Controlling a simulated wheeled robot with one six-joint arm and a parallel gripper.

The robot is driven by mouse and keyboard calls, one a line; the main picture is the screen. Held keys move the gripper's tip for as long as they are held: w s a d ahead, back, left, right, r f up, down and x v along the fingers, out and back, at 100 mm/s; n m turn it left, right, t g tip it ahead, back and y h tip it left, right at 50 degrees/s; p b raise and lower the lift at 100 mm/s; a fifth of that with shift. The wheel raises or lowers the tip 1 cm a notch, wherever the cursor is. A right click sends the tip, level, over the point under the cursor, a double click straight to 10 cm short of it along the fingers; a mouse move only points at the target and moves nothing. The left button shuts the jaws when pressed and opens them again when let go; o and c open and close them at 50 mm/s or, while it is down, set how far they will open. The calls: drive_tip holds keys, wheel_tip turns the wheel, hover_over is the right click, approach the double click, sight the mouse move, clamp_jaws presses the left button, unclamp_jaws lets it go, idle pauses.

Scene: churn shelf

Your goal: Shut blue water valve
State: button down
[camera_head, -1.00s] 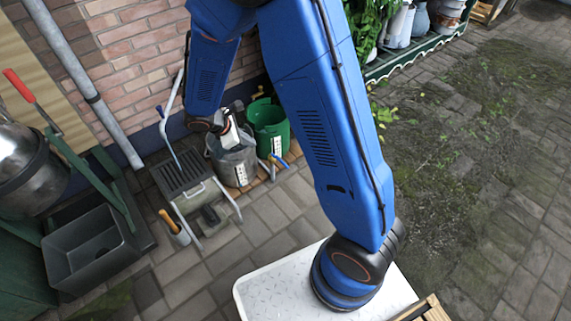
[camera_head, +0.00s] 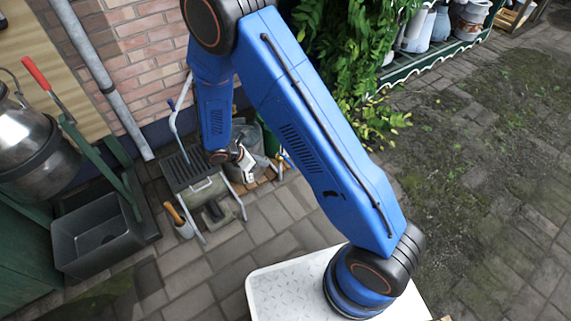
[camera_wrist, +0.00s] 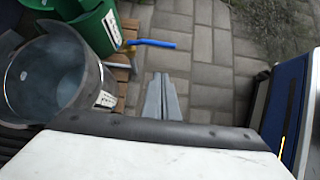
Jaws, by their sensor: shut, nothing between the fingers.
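The blue water valve shows in the wrist view as a blue lever (camera_wrist: 152,43), lying roughly level beside the wooden bench. In the head view a small part of the blue lever (camera_head: 289,159) shows just right of my forearm end; the rest of the valve is hard to make out. My gripper (camera_wrist: 163,78) is shut and empty, its grey fingers below the lever in the wrist picture with a visible gap between. In the head view my gripper (camera_head: 246,165) is small, in front of the metal bucket.
A metal bucket (camera_wrist: 78,52) and a green bucket (camera_wrist: 88,25) stand by the wooden bench (camera_wrist: 124,72), left of the fingers. A grated stand (camera_head: 188,168) and a grey basin (camera_head: 97,240) are further left. Paving right of the lever is clear.

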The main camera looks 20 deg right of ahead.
drive_tip(key=d+r+x, duration=0.1)
drive_tip(key=d+x, duration=0.1)
drive_tip(key=x, duration=1.1)
drive_tip(key=shift+w+r, duration=0.3)
drive_tip(key=shift+w, duration=0.05)
drive_tip(key=shift+d, duration=0.1)
drive_tip(key=shift+d+n, duration=0.2)
drive_tip(key=shift+n, duration=0.1)
